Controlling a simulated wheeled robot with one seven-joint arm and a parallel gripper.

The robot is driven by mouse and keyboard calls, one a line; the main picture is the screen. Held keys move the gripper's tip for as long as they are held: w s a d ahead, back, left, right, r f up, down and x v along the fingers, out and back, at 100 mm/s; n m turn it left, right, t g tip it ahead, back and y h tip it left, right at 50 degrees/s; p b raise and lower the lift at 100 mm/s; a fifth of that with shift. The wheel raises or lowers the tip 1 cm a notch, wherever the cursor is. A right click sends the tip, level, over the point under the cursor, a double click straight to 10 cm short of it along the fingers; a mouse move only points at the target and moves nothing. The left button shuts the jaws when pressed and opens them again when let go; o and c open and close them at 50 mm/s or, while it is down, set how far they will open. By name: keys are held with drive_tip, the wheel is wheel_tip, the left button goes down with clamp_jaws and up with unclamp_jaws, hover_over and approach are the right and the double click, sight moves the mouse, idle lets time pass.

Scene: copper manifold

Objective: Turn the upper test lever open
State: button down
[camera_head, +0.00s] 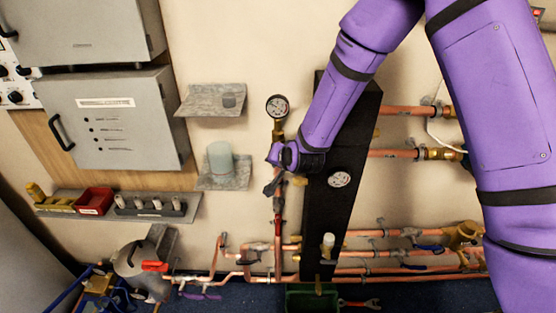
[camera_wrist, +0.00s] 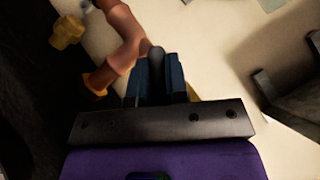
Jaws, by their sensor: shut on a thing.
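My gripper (camera_head: 271,187) is at the vertical copper pipe, below a round gauge (camera_head: 277,106) on a brass fitting. In the wrist view, my gripper (camera_wrist: 155,70) has its two dark blue fingers closed on the rounded grey end of a lever (camera_wrist: 156,54), which I take to be the upper test lever. The fingers and wrist hide most of the lever, so its angle cannot be told. A bent copper pipe (camera_wrist: 122,45) passes just left of the fingers in the wrist view. A bit of brass shows behind the right finger.
A black panel (camera_head: 335,215) with a second gauge (camera_head: 340,180) stands close right of my gripper. A shelf with a pale cylinder (camera_head: 220,160) is to the left. Copper pipes (camera_head: 400,232) run along the lower right. A green bin (camera_head: 312,298) sits below.

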drive_tip(key=shift+a+n+h, duration=0.1)
drive_tip(key=shift+n+h, duration=0.8)
drive_tip(key=shift+h, duration=0.8)
drive_tip(key=shift+g+h, duration=0.3)
drive_tip(key=shift+h, duration=0.1)
drive_tip(key=shift+n, duration=0.4)
drive_tip(key=c, duration=1.1)
unclamp_jaws()
drive_tip(key=v, duration=1)
drive_tip(key=shift+s+a+r, duration=0.1)
drive_tip(key=shift+s+r, duration=0.15)
